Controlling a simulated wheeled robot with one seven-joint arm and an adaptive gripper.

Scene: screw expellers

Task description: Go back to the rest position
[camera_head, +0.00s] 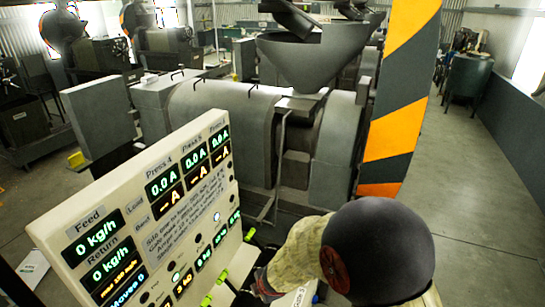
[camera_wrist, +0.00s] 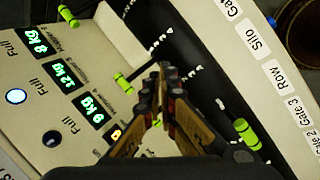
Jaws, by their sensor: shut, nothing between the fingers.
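My gripper (camera_wrist: 161,74) is shut and empty in the wrist view, its two fingers meeting over the cream control panel (camera_wrist: 75,20). Levers with green tips stand around it: one at the upper left (camera_wrist: 68,15), one left of the fingers (camera_wrist: 123,83) and one to the right (camera_wrist: 246,133). I cannot tell whether the fingertips touch the panel. In the head view my arm reaches in at the lower right, and its round dark joint hides part of the view. The control panel (camera_head: 73,237) also shows there, with lit displays, buttons and green-tipped levers along its lower edge.
A grey screw press (camera_head: 225,125) with a hopper (camera_head: 315,58) stands behind the panel. A striped orange and black post (camera_head: 400,95) rises right of it. Open floor (camera_head: 470,200) lies at the right, beside a low dark wall (camera_head: 510,130).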

